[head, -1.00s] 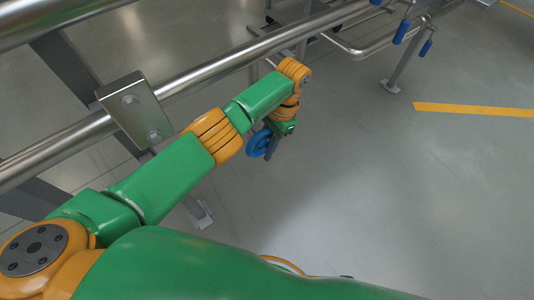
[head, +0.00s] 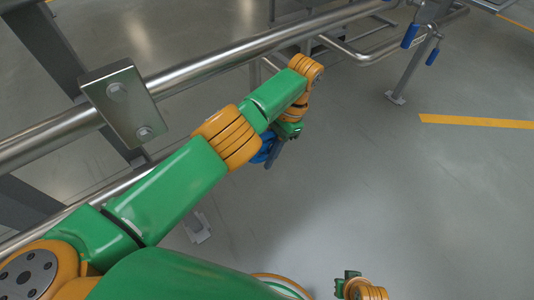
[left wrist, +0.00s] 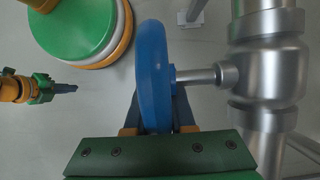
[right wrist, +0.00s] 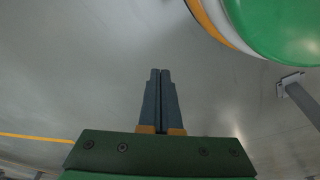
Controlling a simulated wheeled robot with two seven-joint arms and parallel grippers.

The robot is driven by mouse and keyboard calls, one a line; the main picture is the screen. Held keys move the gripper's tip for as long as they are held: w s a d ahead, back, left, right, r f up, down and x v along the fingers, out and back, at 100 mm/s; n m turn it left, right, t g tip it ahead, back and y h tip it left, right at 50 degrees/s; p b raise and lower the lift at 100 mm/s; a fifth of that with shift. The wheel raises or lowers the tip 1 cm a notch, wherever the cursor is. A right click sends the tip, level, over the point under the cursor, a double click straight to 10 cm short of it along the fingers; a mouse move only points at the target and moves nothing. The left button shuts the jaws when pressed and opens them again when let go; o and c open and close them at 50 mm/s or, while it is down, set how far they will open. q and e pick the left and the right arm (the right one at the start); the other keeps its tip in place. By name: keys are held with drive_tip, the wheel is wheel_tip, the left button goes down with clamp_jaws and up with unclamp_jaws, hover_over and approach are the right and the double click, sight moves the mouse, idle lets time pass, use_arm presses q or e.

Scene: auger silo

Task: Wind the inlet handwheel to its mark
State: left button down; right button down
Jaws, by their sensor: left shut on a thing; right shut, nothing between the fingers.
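The blue inlet handwheel (left wrist: 153,70) is seen nearly edge-on in the left wrist view, on a short shaft (left wrist: 198,76) from a silver valve body (left wrist: 268,65). My left gripper (left wrist: 160,105) is shut on its rim, one finger on each side. In the head view the handwheel (head: 264,150) is partly hidden behind my left arm, beside the left gripper (head: 277,152). My right gripper (right wrist: 160,72) is shut and empty over bare floor; it also shows at the head view's bottom edge (head: 346,277). I cannot make out the mark.
Steel pipes (head: 215,62) run diagonally across the head view, with a bracket plate (head: 124,103) on the left. Blue-ended levers (head: 411,36) stand at the upper right. A yellow floor line (head: 475,121) lies at right. The floor to the right of my left arm is open.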

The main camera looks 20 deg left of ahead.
use_arm(q)
drive_tip(key=c, duration=0.8)
unclamp_jaws()
drive_tip(key=shift+o, duration=0.2)
drive_tip(key=shift+r, duration=0.1)
